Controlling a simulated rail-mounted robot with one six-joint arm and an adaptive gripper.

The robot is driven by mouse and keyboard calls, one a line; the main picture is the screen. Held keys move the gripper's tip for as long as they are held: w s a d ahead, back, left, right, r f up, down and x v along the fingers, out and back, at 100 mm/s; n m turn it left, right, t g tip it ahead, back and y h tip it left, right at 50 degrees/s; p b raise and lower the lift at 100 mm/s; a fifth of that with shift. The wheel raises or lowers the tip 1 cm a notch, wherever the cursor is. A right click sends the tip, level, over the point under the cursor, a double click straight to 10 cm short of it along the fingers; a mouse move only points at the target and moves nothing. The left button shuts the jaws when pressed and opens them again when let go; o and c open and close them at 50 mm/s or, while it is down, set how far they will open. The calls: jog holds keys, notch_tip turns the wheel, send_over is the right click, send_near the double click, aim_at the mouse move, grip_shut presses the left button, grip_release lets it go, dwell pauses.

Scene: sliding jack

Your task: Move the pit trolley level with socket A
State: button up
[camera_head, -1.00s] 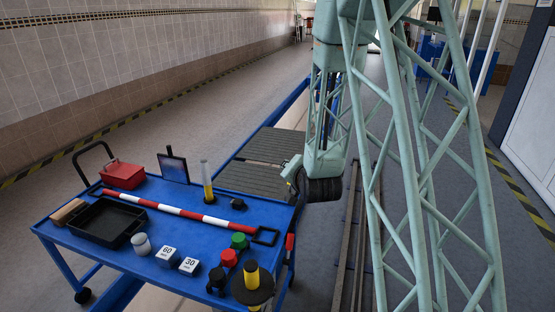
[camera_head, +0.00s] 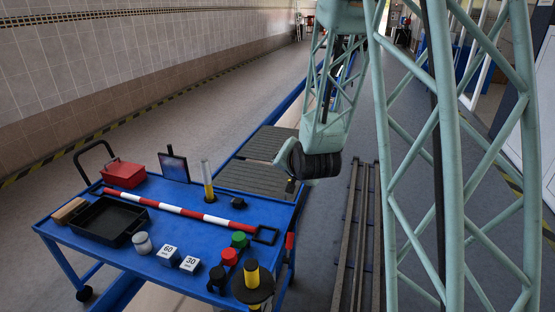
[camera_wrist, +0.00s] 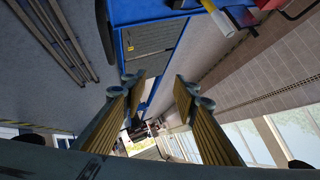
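A blue wheeled cart (camera_head: 62,232) stands at lower left in the head view; I cannot tell whether it is the pit trolley. Grey ribbed plates in a blue frame (camera_head: 255,178) lie on the floor beyond it, and also show in the wrist view (camera_wrist: 150,50). No socket marked A can be made out. My gripper (camera_wrist: 160,82) is open and empty in the wrist view, its two yellow-ribbed fingers apart.
Dark rails (camera_head: 358,235) run along the floor right of the cart. The cart carries a red box (camera_head: 123,173), a black tray (camera_head: 107,222), a red-white bar (camera_head: 190,213) and several small items. A tiled wall (camera_head: 90,70) bounds the left. Open floor lies between.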

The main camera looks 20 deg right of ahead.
jog(key=s+a+r+n+g+y+p, duration=0.1)
jog(key=s+a+r+n, duration=0.1)
jog(key=s+a+r, duration=0.3)
jog(key=shift+s+a+r+n+g, duration=0.3)
jog(key=shift+s+a+r, duration=0.1)
jog(key=shift+s+r, duration=0.95)
jog(key=shift+w, duration=0.1)
jog(key=shift+w, duration=0.1)
jog(key=m+g+y+p, duration=0.1)
jog(key=g+y+p, duration=0.1)
jog(key=g+p, duration=0.5)
send_over(305, 189)
jog(key=s+d+b, duration=0.1)
jog(key=s, duration=0.1)
jog(key=s+d+f+x, duration=0.1)
jog(key=s+x, duration=0.2)
jog(key=x, duration=1)
jog(key=shift+w+d+g+y, duration=0.25)
jog(key=shift+d+g+y, duration=0.2)
jog(key=shift+d, duration=0.2)
jog(key=shift+f, duration=0.15)
jog(key=shift+w+a+f+b, duration=0.3)
jog(key=shift+a+f, duration=0.05)
jog(key=shift+f, duration=1.85)
jog(key=shift+w+a+f+b, duration=0.25)
jog(key=shift+a+f+b, duration=0.1)
jog(key=shift+f, duration=1.85)
jog(key=shift+w+a+f+b, duration=0.25)
jog(key=shift+w+a+f, duration=0.1)
jog(key=shift+f, duration=1.85)
